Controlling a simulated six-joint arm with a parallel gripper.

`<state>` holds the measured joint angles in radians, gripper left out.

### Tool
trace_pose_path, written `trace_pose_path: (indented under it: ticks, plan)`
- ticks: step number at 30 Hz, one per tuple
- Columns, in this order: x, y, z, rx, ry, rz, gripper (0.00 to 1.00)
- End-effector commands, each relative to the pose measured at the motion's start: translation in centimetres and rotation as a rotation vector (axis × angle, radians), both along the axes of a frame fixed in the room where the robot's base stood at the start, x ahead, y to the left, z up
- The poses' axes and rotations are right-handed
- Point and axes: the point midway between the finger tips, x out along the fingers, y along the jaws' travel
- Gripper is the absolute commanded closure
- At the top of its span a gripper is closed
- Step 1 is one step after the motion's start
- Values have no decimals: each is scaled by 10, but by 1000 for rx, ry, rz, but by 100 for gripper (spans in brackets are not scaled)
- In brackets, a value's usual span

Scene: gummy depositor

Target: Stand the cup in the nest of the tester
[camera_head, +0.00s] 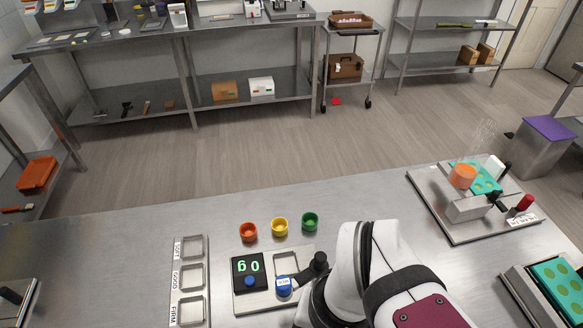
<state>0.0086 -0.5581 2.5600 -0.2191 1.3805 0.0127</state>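The tester is a pale plate (247,305) with a black display (243,266) showing green digits and a blue button (250,282). A square nest (287,263) sits to the right of the display and looks empty. A blue piece with a white label (284,286) is just in front of the nest; I cannot tell whether it is the cup or a tester part. A black knobbed part (317,264) meets its right side. My white arm hides what lies right of the tester. My gripper's fingers cannot be made out.
Orange (248,232), yellow (279,227) and green (309,221) round cups stand behind the tester. A rack of three square pockets (204,265) marked SOFT, GOOD and FIRM lies left. A depositor plate (462,232) with teal mould stands right. The bench's left back is clear.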

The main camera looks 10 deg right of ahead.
Motion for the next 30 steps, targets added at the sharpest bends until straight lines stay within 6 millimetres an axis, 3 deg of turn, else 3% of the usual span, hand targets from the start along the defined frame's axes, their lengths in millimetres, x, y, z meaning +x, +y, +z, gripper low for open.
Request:
trace_pose_path:
  ticks: [13,27,29,30]
  plan:
    - [0,0,0,0,0,0,100]
    - [0,0,0,0,0,0,17]
    - [0,0,0,0,0,0,8]
    - [0,0,0,0,0,0,8]
